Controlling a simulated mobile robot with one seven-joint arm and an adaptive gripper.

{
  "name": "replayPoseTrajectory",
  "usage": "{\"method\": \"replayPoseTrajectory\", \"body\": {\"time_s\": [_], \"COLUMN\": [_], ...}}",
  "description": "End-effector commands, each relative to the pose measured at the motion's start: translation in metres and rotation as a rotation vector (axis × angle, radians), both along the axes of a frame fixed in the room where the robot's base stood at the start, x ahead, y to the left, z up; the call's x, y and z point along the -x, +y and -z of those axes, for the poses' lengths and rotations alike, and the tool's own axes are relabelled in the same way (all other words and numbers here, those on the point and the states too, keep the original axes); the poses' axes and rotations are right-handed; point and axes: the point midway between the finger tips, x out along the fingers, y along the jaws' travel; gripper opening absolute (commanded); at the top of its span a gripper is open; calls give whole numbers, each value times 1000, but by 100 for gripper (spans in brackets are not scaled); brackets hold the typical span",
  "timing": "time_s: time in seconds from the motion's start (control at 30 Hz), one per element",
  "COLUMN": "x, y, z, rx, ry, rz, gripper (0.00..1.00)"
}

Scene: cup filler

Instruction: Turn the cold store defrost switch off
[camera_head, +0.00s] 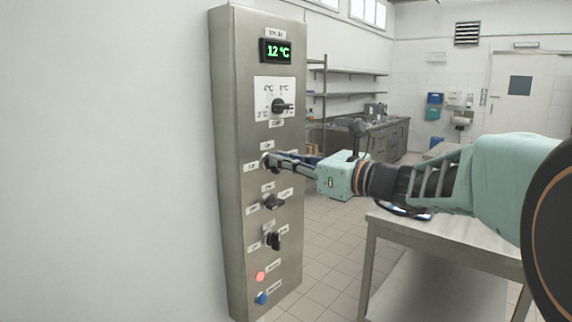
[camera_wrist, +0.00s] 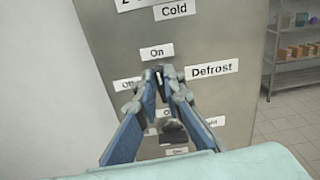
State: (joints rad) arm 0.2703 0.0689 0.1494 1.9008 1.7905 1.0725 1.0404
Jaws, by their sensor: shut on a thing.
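The steel control panel (camera_head: 228,120) stands against the wall, with several dark knobs down its front. My gripper (camera_head: 274,160) reaches in from the right, its fingertips at the knob below the temperature dial. In the wrist view my gripper (camera_wrist: 160,78) is shut on the dark defrost switch (camera_wrist: 159,76), of which only a small part shows between the fingertips. The "On" label (camera_wrist: 157,51) is above it, the "Off" label (camera_wrist: 127,84) to its left and the "Defrost" label (camera_wrist: 212,69) to its right. The fingers hide most of the knob, so I cannot tell its exact angle.
Two more knobs (camera_head: 273,202) (camera_head: 274,240), a red light (camera_head: 260,276) and a blue button (camera_head: 262,298) are below. A steel table (camera_head: 450,240) stands at the right.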

Motion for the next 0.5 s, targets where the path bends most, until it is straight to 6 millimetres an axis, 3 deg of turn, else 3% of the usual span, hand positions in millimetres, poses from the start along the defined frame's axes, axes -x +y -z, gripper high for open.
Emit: {"method": "replayPoseTrajectory", "body": {"time_s": [0.5], "x": [4], "y": [3], "z": [9], "rx": [268], "ry": [-346], "rz": [1], "gripper": [0]}}
